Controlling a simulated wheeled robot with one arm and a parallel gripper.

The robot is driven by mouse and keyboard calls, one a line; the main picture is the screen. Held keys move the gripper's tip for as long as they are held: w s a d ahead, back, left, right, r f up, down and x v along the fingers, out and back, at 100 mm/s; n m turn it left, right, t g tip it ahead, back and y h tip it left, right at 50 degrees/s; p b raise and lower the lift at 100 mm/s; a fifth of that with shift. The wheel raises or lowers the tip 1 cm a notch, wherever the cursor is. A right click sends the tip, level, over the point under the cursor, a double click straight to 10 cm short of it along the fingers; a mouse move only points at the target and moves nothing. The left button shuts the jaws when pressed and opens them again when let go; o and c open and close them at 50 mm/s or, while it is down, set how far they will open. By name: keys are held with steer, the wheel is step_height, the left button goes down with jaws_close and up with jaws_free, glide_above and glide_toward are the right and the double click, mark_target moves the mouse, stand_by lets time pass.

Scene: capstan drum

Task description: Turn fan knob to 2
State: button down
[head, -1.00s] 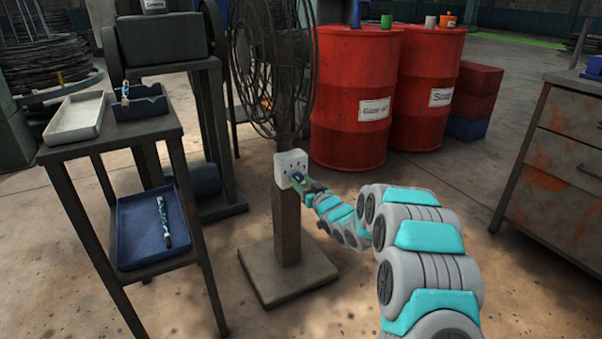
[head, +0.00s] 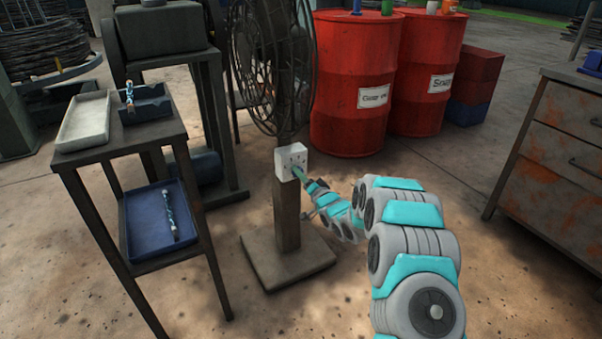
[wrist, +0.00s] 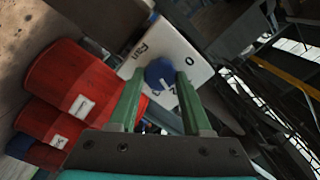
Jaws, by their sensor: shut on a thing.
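The white fan control box (head: 285,152) is mounted on the fan's post. In the wrist view the box (wrist: 190,58) shows the word "Fan" and a "0" beside the knob; other marks are partly hidden by the fingers. The round blue fan knob (wrist: 160,73) stands out from the box face. My gripper (wrist: 160,84) has its two green fingers on opposite sides of the knob, shut on it. In the head view my gripper (head: 298,174) reaches the box from the lower right. I cannot tell which number the knob points to.
The fan's cage (head: 272,65) rises above the box, and its square base (head: 265,270) stands on the floor. Red drums (head: 355,90) stand behind. A shelf table (head: 150,140) with trays is at left, a rusty cabinet (head: 570,150) at right.

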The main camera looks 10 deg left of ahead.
steer(key=shift+m, duration=0.6)
steer(key=shift+c, duration=1.7)
jaws_free()
steer(key=shift+s+d, duration=0.1)
steer(key=v, duration=0.7)
steer(key=shift+s+d+b, duration=0.15)
steer(key=shift+s+b, duration=0.1)
steer(key=shift+b, duration=0.05)
